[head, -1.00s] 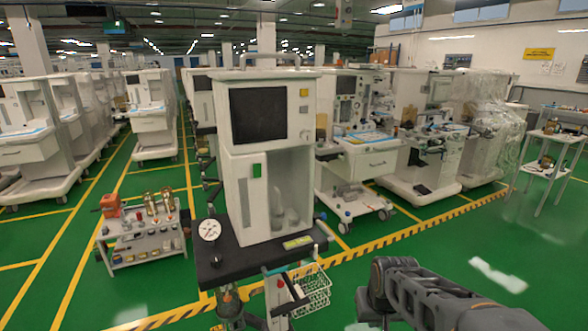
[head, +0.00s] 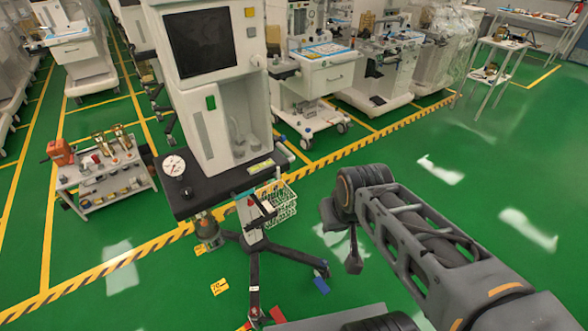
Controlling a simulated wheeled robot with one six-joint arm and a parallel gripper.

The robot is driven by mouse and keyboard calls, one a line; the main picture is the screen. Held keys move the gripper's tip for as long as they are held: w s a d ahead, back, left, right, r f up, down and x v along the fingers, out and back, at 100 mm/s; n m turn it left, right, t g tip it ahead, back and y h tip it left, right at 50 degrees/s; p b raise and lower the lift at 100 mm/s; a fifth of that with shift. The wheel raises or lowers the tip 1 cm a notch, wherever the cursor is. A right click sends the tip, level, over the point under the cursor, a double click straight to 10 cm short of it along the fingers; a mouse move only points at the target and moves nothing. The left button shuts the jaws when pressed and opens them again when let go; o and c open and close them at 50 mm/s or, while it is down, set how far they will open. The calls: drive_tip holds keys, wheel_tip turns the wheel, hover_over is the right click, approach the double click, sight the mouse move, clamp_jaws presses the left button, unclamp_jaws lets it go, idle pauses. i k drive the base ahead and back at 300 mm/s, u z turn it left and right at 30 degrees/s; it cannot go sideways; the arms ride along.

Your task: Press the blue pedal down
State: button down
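A small blue pedal (head: 321,285) shows low in the head view, at the outer end of a black leg of the cart's stand, close to the green floor. My gripper (head: 354,264) is the dark narrow part hanging below my arm's wrist. In the picture it is right of the blue pedal and a little higher, with a gap between them. Its fingers are too small and dark to tell whether they are open or shut. I see nothing held in it.
The anaesthesia cart (head: 212,85) stands on splayed black legs, with a red pedal (head: 277,315) at the bottom edge. A white wire basket (head: 281,205) hangs at its side. A small tool trolley (head: 105,178) is at left. Open green floor lies to the right.

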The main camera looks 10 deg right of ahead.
sight(321, 284)
drive_tip(key=z, duration=0.05)
drive_tip(key=k, duration=0.5)
drive_tip(key=z, duration=0.9)
drive_tip(key=i, duration=0.8)
drive_tip(key=u, duration=2.05)
